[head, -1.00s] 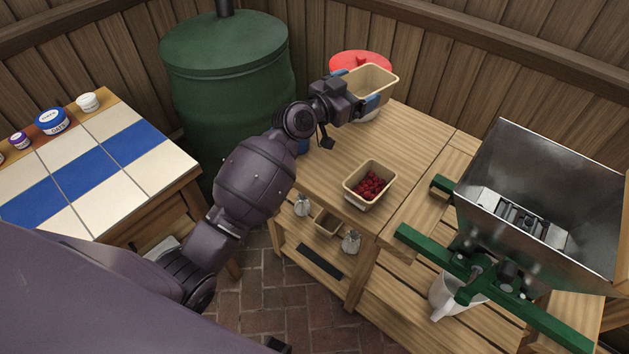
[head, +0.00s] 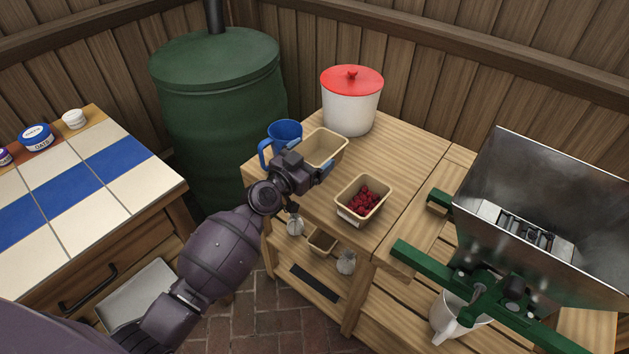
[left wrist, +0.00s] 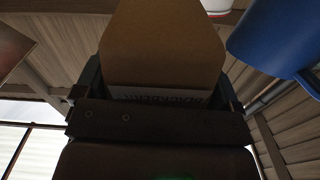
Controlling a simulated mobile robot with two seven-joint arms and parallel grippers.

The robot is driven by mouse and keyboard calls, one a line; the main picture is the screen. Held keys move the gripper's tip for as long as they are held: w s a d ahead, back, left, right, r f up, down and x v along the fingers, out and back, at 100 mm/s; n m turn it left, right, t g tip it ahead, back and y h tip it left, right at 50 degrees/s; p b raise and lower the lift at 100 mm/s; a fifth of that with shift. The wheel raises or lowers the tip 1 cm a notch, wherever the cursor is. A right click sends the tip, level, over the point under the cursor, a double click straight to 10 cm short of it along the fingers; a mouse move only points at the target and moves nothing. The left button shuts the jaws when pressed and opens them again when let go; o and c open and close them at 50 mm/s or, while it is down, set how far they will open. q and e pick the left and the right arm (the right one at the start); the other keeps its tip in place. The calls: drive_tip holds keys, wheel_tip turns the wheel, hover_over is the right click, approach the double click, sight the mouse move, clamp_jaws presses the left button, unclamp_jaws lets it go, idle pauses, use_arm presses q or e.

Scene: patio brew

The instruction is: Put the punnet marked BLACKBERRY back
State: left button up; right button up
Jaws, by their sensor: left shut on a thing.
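An empty tan punnet (head: 334,151) is in the jaws of my left gripper (head: 310,157), over the back left part of the wooden bench (head: 410,145). The gripper is shut on it, with one finger on each side. I cannot tell whether its base touches the bench. My right gripper is not in view.
A blue jug (head: 285,131) stands just left of the held punnet, and a white crock with a red lid (head: 350,107) behind it. A metal hopper (head: 540,200) with green beams stands at right. The bench middle is clear. A small punnet (head: 322,241) sits on the shelf below.

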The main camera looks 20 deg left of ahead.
use_arm(q)
wheel_tip(320, 180, down, 4)
drive_tip(key=shift+r+b, duration=0.2)
drive_tip(key=shift+b, duration=0.35)
drive_tip(key=shift+f, duration=0.15)
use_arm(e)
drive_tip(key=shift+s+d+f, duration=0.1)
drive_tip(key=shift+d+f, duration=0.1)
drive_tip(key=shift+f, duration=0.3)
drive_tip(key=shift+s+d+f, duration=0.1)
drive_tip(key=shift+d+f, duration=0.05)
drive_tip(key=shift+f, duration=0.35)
